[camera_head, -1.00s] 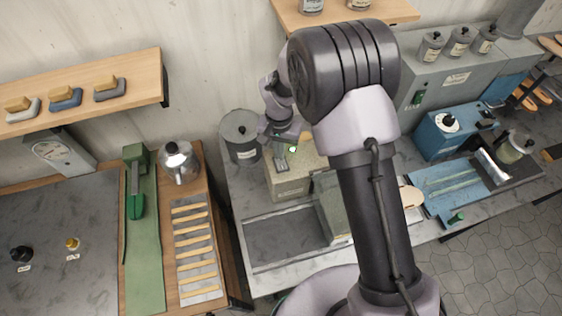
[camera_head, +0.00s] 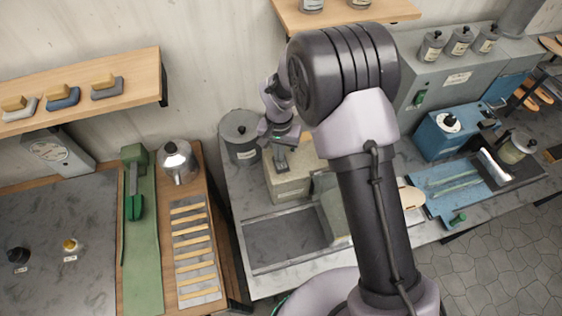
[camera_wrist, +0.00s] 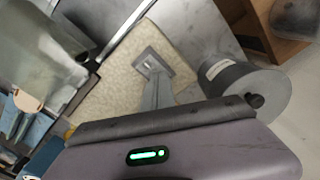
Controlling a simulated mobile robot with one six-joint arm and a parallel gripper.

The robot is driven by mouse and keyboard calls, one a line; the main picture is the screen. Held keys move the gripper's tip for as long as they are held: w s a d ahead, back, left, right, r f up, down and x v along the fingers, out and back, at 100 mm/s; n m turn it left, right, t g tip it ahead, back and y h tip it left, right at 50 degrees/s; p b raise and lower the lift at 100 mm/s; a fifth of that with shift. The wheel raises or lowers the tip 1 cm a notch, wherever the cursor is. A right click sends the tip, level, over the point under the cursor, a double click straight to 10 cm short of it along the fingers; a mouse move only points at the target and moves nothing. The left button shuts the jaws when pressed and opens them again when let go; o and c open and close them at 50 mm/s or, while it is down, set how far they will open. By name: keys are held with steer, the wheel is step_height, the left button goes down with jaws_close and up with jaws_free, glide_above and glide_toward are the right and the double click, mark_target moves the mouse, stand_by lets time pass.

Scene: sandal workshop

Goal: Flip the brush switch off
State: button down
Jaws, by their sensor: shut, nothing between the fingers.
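A beige box (camera_head: 288,188) stands on the grey bench, left of my arm in the head view. In the wrist view its speckled top (camera_wrist: 118,75) carries a square grey switch plate (camera_wrist: 166,53). I take this for the brush switch; no label on it is readable. My gripper (camera_head: 281,168) is shut and empty, pointing down at the box top. In the wrist view its fingers (camera_wrist: 155,76) overlap the near part of the plate. They hide any lever, so I cannot tell its position or whether they touch it.
A grey lidded canister (camera_head: 240,140) stands close to the left of the box; it also shows in the wrist view (camera_wrist: 232,84). A shallow grey tray (camera_head: 283,243) lies in front. A metal kettle (camera_head: 179,163) is on the left bench. My arm hides part of the bench.

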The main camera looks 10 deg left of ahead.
step_height(320, 180, up, 7)
steer(key=p, duration=0.3)
steer(key=shift+p, duration=0.3)
